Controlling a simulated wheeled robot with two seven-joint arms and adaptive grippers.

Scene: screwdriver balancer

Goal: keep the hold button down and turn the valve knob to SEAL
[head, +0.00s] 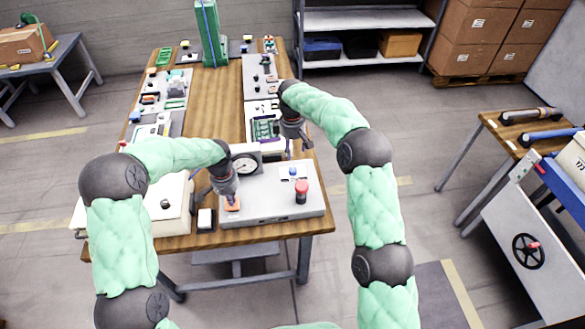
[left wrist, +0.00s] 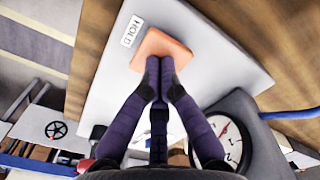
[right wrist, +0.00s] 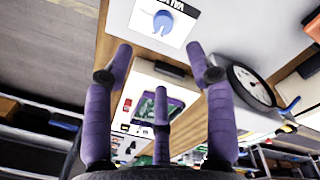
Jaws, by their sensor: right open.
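The orange hold button (head: 232,203) is on the front left of the grey panel (head: 262,207). It fills the space at the fingertips in the left wrist view (left wrist: 160,45), beside a HOLD label (left wrist: 132,31). My left gripper (left wrist: 160,68) is shut, its fingertips together on the button; how far it is pressed cannot be told. The blue valve knob (head: 293,171) stands at the panel's back right and shows in the right wrist view (right wrist: 163,21) beside its label. My right gripper (right wrist: 159,55) is open and empty, just behind and apart from the knob.
A round gauge (head: 244,165) stands behind the panel, between my two grippers. A small black-and-white box (head: 206,219) is left of the panel. More devices line the table further back.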

